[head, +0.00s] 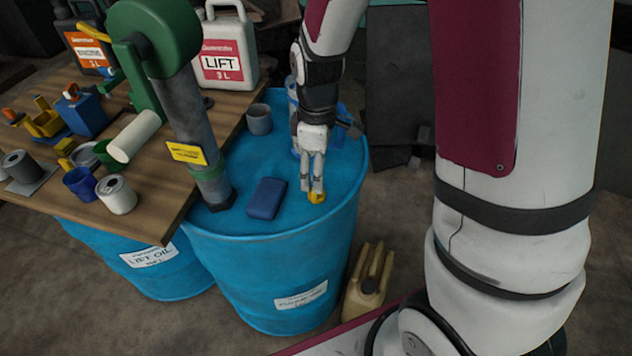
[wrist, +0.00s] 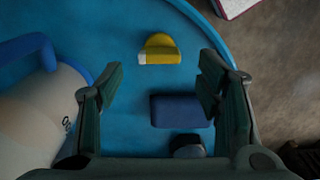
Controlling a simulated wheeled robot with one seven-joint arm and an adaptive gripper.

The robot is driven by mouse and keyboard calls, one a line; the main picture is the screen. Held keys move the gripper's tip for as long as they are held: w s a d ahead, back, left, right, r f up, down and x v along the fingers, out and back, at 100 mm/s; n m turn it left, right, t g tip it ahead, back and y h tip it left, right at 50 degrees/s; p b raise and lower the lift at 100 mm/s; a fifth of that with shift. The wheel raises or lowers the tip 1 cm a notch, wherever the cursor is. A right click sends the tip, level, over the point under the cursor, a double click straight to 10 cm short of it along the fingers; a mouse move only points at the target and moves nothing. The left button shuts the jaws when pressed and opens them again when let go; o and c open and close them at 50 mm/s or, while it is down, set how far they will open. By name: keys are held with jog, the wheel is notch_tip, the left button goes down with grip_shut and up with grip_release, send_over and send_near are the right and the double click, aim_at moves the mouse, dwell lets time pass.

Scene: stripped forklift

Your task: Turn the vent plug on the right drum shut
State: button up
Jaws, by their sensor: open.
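The right drum (head: 275,255) is blue, with a pale label on its side and a flat top. The yellow vent plug (head: 316,197) sits on its top near the front right edge. In the wrist view the plug (wrist: 162,45) is a half-round yellow piece with a white patch at its left. My gripper (head: 312,188) points down over the plug; in the head view its fingertips overlap the plug's upper part. In the wrist view my gripper (wrist: 160,72) is open, with the plug centred ahead between the fingers and apart from both. Whether they touch it from above is unclear.
A dark blue box (head: 267,198) lies left of the plug, close to my right finger in the wrist view. A hand pump (head: 190,120) and a grey cup (head: 259,119) stand left and behind. A pale container (wrist: 38,115) is beside my left finger. A tan glove (head: 369,285) is on the floor.

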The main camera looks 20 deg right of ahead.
jog(key=shift+f, duration=2.65)
jog(key=c, duration=1.2)
